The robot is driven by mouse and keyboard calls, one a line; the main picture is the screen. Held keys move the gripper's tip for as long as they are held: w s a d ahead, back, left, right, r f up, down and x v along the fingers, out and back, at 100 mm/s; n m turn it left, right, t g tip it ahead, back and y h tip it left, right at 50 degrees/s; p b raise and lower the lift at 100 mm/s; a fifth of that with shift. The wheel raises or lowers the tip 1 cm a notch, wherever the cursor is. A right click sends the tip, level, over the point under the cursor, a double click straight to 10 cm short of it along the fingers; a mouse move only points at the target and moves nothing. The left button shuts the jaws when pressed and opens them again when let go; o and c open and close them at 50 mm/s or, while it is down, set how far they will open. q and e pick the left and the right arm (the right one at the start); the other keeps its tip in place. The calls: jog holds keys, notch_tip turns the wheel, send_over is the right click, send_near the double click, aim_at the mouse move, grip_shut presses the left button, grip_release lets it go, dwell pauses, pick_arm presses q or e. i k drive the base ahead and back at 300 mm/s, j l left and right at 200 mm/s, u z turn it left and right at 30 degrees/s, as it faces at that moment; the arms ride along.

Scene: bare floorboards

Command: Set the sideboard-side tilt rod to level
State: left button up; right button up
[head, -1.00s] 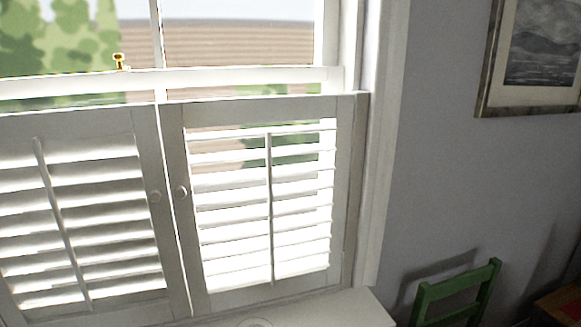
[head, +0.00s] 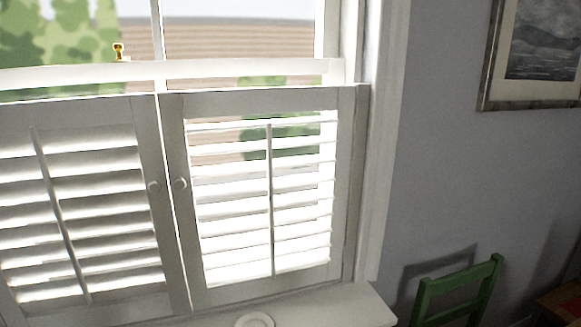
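Two white louvred shutter panels cover the lower half of the window in the head view. The left panel has a thin tilt rod (head: 60,215) down the middle of its slats. The right panel has its own tilt rod (head: 270,200). The right panel's slats (head: 304,213) show bright gaps with the outdoors visible through the upper ones. The left panel's slats (head: 100,210) look greyer, with narrower bright gaps. No sideboard is recognisable, so I cannot tell which rod is on its side. Neither of my grippers is in view.
Small round knobs sit where the panels meet, left knob (head: 154,186) and right knob (head: 182,183). A white sill (head: 340,306) juts out below, with a round white object (head: 254,320) on it. A green chair (head: 460,288) stands at lower right. A framed picture (head: 541,45) hangs above.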

aim_at(34, 136)
jog(key=i+u, duration=0.1)
jog(key=i, duration=0.35)
jog(key=u, duration=0.4)
jog(key=i+u, duration=0.1)
jog(key=u, duration=0.65)
jog(key=i+l+u, duration=0.1)
jog(key=u, duration=0.25)
